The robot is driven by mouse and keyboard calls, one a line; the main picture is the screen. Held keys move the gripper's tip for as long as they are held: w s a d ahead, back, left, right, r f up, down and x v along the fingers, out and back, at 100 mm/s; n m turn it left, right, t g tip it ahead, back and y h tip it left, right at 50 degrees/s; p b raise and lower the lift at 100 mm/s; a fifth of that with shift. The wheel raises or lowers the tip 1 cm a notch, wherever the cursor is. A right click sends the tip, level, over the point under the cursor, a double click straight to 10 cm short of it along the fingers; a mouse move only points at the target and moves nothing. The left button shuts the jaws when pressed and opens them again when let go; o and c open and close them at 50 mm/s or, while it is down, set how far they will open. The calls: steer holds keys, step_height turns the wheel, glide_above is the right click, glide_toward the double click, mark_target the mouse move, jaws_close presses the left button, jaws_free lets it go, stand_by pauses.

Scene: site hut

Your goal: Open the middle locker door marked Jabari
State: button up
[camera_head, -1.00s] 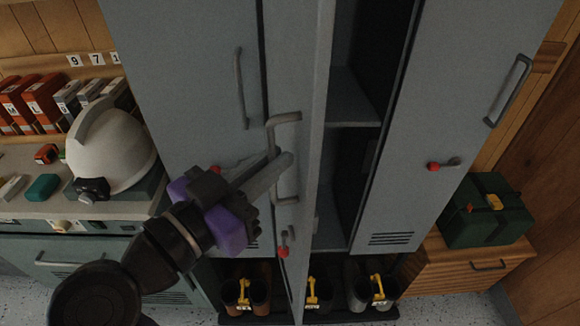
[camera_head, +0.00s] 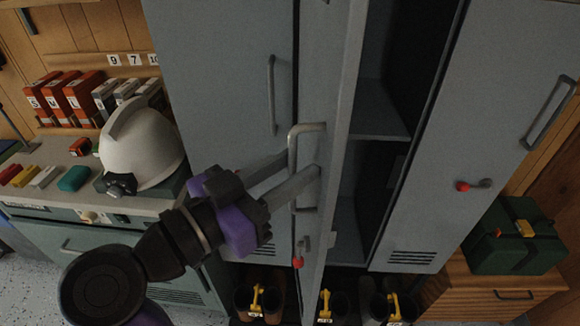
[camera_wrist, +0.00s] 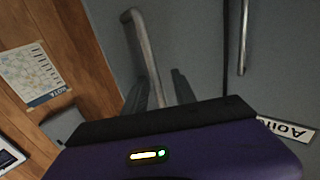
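The middle locker door (camera_head: 334,125) stands ajar, seen nearly edge-on in the head view, with the dark locker inside (camera_head: 384,105) showing to its right. I see no name Jabari. Its grey bar handle (camera_head: 293,150) also shows in the wrist view (camera_wrist: 147,55). My gripper (camera_head: 300,172) is at this handle, its two long grey fingers apart with the bar between them; it also shows in the wrist view (camera_wrist: 160,95). Whether the fingers touch the bar I cannot tell. A red-tipped latch (camera_head: 298,262) sits low on this door.
The left locker door (camera_head: 220,80) and right locker door (camera_head: 430,140) are closed. A name card (camera_wrist: 287,129) is partly visible in the wrist view. Boots (camera_head: 262,300) stand below. A white helmet (camera_head: 140,145) is left, a green box (camera_head: 510,245) right.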

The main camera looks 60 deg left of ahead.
steer(key=s+d+b, duration=0.1)
steer(key=s, duration=0.6)
steer(key=shift+s+d, duration=0.25)
steer(key=shift+s, duration=0.1)
